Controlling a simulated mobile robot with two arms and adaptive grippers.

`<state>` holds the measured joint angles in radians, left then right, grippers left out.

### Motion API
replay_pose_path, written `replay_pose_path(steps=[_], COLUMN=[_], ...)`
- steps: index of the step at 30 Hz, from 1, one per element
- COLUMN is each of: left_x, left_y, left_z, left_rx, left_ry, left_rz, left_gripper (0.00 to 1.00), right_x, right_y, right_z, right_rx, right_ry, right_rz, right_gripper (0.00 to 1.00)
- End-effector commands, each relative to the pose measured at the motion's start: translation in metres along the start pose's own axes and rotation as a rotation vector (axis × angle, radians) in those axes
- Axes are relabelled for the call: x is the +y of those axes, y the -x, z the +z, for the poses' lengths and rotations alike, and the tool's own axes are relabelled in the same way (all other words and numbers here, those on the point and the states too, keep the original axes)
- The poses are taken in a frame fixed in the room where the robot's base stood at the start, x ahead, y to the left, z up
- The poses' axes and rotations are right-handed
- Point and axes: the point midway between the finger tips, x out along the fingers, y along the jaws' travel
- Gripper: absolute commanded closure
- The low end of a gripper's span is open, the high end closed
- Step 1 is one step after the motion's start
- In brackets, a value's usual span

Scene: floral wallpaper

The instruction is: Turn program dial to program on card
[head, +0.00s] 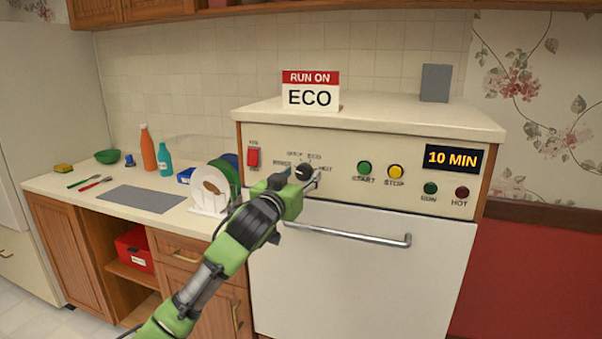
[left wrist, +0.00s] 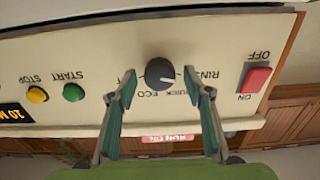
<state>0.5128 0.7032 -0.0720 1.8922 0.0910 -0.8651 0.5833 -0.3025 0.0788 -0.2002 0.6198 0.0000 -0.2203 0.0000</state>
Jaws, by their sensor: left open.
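The program dial (head: 304,171) is a round black knob on the cream front panel of the appliance. It also shows in the left wrist view (left wrist: 159,73), which is upside down. There its white mark points to the right, about towards RINSE; QUICK, ECO and a partly hidden HOT label surround it. The card (head: 310,97) on the appliance top reads "RUN ON ECO". My left gripper (head: 301,178) is at the dial, open, with one finger on each side of it in the left wrist view (left wrist: 161,82). I cannot tell whether the fingers touch the knob.
A red ON/OFF switch (head: 253,157) is left of the dial. Green START (head: 364,168) and yellow STOP (head: 395,171) buttons and a "10 MIN" display (head: 451,158) are right. The door handle (head: 350,236) juts out below. Plates (head: 209,190) stand left of the appliance.

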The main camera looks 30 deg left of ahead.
Motion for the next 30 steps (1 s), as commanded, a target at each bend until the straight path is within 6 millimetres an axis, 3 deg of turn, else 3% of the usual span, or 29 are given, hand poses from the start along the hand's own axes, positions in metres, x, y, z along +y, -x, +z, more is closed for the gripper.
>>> replay_pose_path(steps=[12,16,17,30], left_x=[0.0002,0.0002,0.0002,0.0001], left_y=[-0.0074,-0.0073,-0.0073,-0.0074], left_z=[0.0007,0.0007,0.0006,-0.0012], left_rx=[-0.001,-0.001,-0.001,-0.001], left_ry=[-0.001,-0.001,-0.001,-0.064], left_rz=[0.0,0.0,0.0,0.0], left_gripper=[0.54,0.88,0.92,0.92], right_x=[0.0041,0.004,0.004,0.0032], right_y=[0.0013,0.0013,0.0013,0.0086], right_z=[-0.0017,-0.0019,-0.0018,-0.0029], right_rx=[0.002,0.002,0.002,0.003], right_ry=[-0.001,-0.001,0.0,0.001], right_rz=[0.005,0.005,0.005,0.003], right_gripper=[0.6,0.6,0.6,0.6])
